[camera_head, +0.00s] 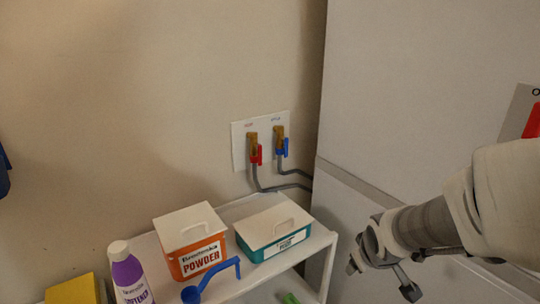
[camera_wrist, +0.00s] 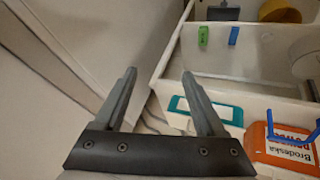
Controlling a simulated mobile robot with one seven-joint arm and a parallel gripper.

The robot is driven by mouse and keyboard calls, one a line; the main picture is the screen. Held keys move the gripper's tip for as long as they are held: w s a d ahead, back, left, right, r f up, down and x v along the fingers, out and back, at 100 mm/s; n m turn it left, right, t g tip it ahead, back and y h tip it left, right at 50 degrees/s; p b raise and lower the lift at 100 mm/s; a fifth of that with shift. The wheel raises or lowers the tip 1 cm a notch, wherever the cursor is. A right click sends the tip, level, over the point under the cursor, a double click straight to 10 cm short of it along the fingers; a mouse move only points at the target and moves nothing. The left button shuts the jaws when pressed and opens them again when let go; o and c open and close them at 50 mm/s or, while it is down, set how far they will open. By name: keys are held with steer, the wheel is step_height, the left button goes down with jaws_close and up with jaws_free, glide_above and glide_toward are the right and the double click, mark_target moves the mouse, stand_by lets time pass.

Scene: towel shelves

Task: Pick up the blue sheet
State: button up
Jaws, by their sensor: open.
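A small blue piece (camera_wrist: 234,35) stands on a lower level of the white shelf unit in the wrist view, beside a green piece (camera_wrist: 203,36). It may be the blue sheet, but it is too small to be sure. I cannot make it out in the head view, where only the green piece (camera_head: 291,298) shows at the bottom edge. My gripper (camera_head: 380,278) is open and empty, to the right of the shelf unit and in front of the grey panel. In the wrist view my gripper (camera_wrist: 158,74) has its fingers wide apart, short of the shelf.
The white shelf unit (camera_head: 322,236) carries an orange powder box (camera_head: 190,240), a teal box (camera_head: 278,230), a blue scoop (camera_head: 212,279) and a purple bottle (camera_head: 128,275). Taps (camera_head: 253,148) are on the wall behind. A large grey panel (camera_head: 420,90) bounds the right.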

steer(key=w+a+f+n+y+b, duration=0.1)
steer(key=w+f+n+y+b, duration=0.1)
steer(key=f, duration=0.9)
steer(key=w+a+f+n+y+b, duration=0.1)
steer(key=w+f+n+y+b, duration=0.1)
steer(key=f, duration=0.9)
steer(key=s+a+f+m+t+y+b, duration=0.1)
steer(key=s+a+f+t+y+b, duration=0.15)
steer(key=a+f, duration=0.35)
steer(key=s+a+f+t+y+b, duration=0.2)
steer(key=s+a+f+y, duration=0.15)
steer(key=f, duration=0.45)
steer(key=shift+t+h, duration=0.25)
steer(key=shift+h, duration=0.15)
steer(key=shift+a+b+x, duration=0.1)
steer(key=shift+b+x, duration=0.9)
steer(key=shift+x, duration=3.55)
steer(key=shift+a+b+x, duration=0.15)
steer(key=shift+b+x, duration=0.8)
steer(key=shift+x, duration=3.6)
steer(key=shift+s+d, duration=0.1)
steer(key=shift+s, duration=0.1)
jaws_close()
